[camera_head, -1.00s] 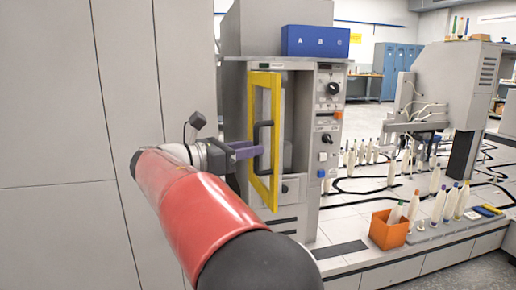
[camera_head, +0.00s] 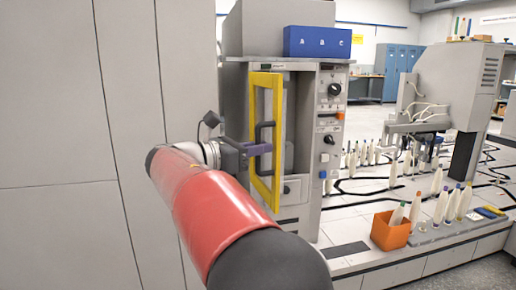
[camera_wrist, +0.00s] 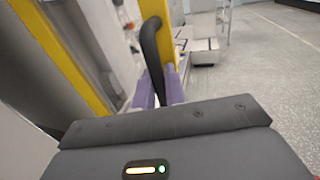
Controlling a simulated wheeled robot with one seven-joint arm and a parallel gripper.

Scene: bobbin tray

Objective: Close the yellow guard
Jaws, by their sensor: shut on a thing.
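The yellow guard (camera_head: 276,150) is a framed door on the front of the grey machine cabinet. It stands partly open, swung out from the cabinet front. A dark bar handle (camera_head: 262,136) is fixed to it. My gripper (camera_head: 262,149) has purple fingers and is at the handle. In the wrist view the black handle (camera_wrist: 150,45) runs down between the purple fingers (camera_wrist: 160,92), and the yellow frame (camera_wrist: 70,55) shows on both sides. The gripper is shut on the handle. The guard's hinge cannot be made out.
A blue box lettered A B C (camera_head: 317,42) sits on top of the cabinet. A control panel with knobs (camera_head: 331,120) is right of the opening. An orange bin (camera_head: 390,231) with bobbins stands on the bench at right. Grey wall panels (camera_head: 80,120) are at left.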

